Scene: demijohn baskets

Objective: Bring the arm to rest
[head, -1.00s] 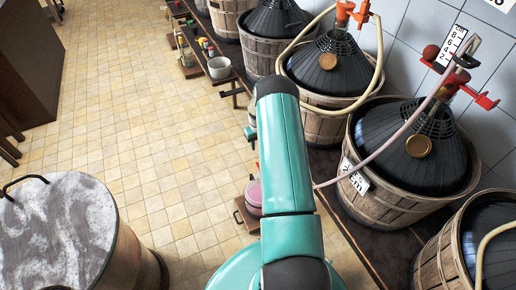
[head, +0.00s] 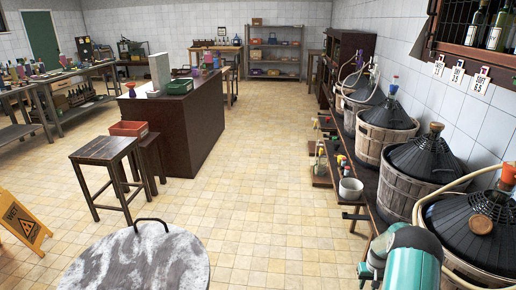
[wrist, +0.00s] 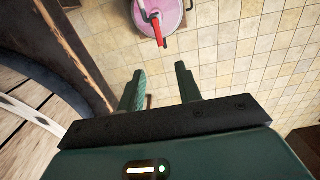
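My gripper (wrist: 160,72) shows in the wrist view with its two dark green fingers apart and nothing between them. Tiled floor lies below the gap. In the head view only part of my teal arm (head: 412,262) shows, at the bottom right, beside the demijohn baskets; I cannot make out the fingers there. In the wrist view a pink round vessel (wrist: 172,12) with a red part across it is beyond the fingertips, apart from them. A wooden basket (wrist: 18,85) is at the left of that view.
Several black-topped demijohns in wooden baskets (head: 400,190) line the right wall on a low bench. A white pot (head: 350,189) stands beside them. A round grey-white topped drum (head: 140,262) is at bottom left, near a stool (head: 105,150) and a yellow sign (head: 22,225). The middle floor is clear.

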